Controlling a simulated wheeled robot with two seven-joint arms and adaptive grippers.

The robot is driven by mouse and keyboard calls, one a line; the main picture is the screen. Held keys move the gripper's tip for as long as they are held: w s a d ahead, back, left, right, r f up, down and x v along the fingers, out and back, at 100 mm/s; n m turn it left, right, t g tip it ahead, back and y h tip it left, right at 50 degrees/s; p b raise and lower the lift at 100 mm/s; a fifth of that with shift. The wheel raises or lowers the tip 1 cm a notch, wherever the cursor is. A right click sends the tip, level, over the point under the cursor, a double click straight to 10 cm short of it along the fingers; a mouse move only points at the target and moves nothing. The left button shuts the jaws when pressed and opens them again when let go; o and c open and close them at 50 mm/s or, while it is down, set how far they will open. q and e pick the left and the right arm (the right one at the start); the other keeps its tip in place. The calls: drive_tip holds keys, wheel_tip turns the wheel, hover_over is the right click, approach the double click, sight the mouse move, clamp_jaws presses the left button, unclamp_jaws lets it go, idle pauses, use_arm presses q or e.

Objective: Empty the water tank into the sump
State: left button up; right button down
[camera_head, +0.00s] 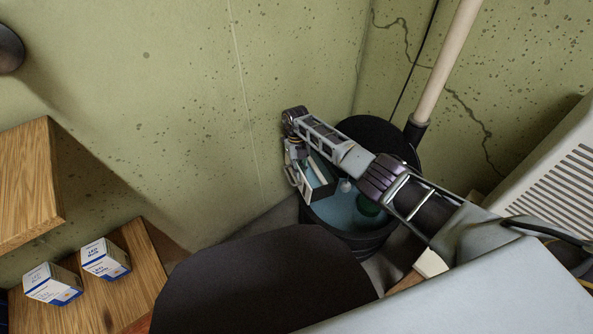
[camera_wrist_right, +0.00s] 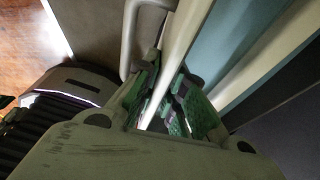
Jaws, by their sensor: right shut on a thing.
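The water tank (camera_head: 318,183) is a small grey open box with pale blue inside, in the middle of the head view. My right gripper (camera_head: 296,154) is shut on its light handle. In the right wrist view the green-padded fingers (camera_wrist_right: 170,92) close around a pale bar, with the tank's pale blue side (camera_wrist_right: 225,50) beyond. The tank looks tilted and hangs over the left part of the sump (camera_head: 368,241), a dark round basin holding bluish water. Whether water is pouring is not clear. My arm hides part of the sump. My left gripper is out of view.
A black round lid or disc (camera_head: 376,132) is behind the sump, near a white pipe (camera_head: 447,65). A white vented appliance (camera_head: 565,190) is at right. Two small boxes (camera_head: 105,258) (camera_head: 52,284) sit on a wooden surface (camera_head: 128,290) at left. Walls close in behind.

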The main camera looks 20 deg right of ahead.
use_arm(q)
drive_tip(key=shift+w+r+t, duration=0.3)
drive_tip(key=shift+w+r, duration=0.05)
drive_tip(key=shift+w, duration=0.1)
use_arm(e)
drive_tip(key=shift+w+r+m+y, duration=0.2)
drive_tip(key=shift+m+y, duration=0.1)
drive_tip(key=shift+m, duration=0.6)
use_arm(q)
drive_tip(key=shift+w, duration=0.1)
use_arm(e)
drive_tip(key=shift+m, duration=0.5)
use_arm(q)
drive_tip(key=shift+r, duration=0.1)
use_arm(e)
drive_tip(key=shift+r+t+y+p, duration=0.3)
drive_tip(key=shift+t+p, duration=0.1)
drive_tip(key=shift+p, duration=0.45)
drive_tip(key=shift+s+d+r+t+p, duration=0.1)
drive_tip(key=shift+r+t+p, duration=0.25)
drive_tip(key=shift+p, duration=0.75)
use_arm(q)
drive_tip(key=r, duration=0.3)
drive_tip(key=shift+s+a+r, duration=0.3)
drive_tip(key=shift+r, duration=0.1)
